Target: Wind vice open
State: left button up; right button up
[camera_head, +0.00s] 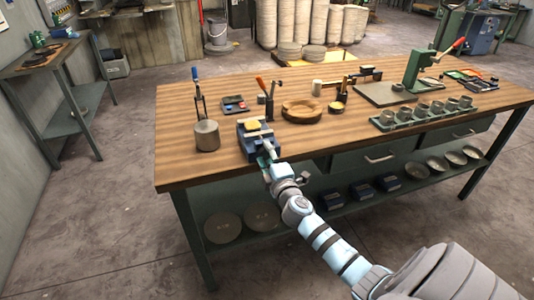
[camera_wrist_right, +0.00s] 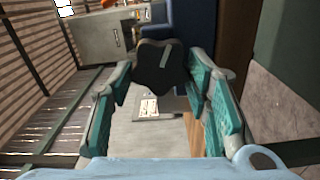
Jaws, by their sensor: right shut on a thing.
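The blue bench vice (camera_head: 262,143) stands at the table's front edge, with a yellowish piece (camera_head: 251,125) at its jaws. My right gripper (camera_head: 266,163) is at the front of the vice, just past the table edge. It is shut on the vice handle, which is mostly hidden by the fingers in the head view. In the right wrist view, the teal finger pads of my right gripper (camera_wrist_right: 158,85) stand either side of a dark rounded part (camera_wrist_right: 160,68) at their tips. How far the vice jaws are apart is too small to tell. My left gripper is not in view.
A green press (camera_head: 418,70) and a rack of cups (camera_head: 424,113) stand farther right. Drawers and a lower shelf are below.

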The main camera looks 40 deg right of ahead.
jog(key=n+p, duration=0.1)
jog(key=n, duration=0.5)
jog(key=shift+f, duration=0.2)
jog(key=n, duration=0.3)
jog(key=n+p, duration=0.1)
jog(key=n, duration=0.1)
jog(key=shift+s+d+f+n, duration=0.1)
jog(key=shift+f+n, duration=0.05)
jog(key=shift+n, duration=0.25)
jog(key=n+p, duration=0.1)
jog(key=n, duration=0.4)
jog(key=shift+d+f+n, duration=0.1)
jog(key=shift+d+n, duration=0.05)
jog(key=shift+n, duration=0.15)
jog(key=n+p, duration=0.1)
jog(key=n, duration=0.4)
jog(key=shift+s+d, duration=0.1)
jog(key=shift+d, duration=0.05)
jog(key=shift+n, duration=0.3)
jog(key=o, duration=1.2)
jog(key=shift+c, duration=0.2)
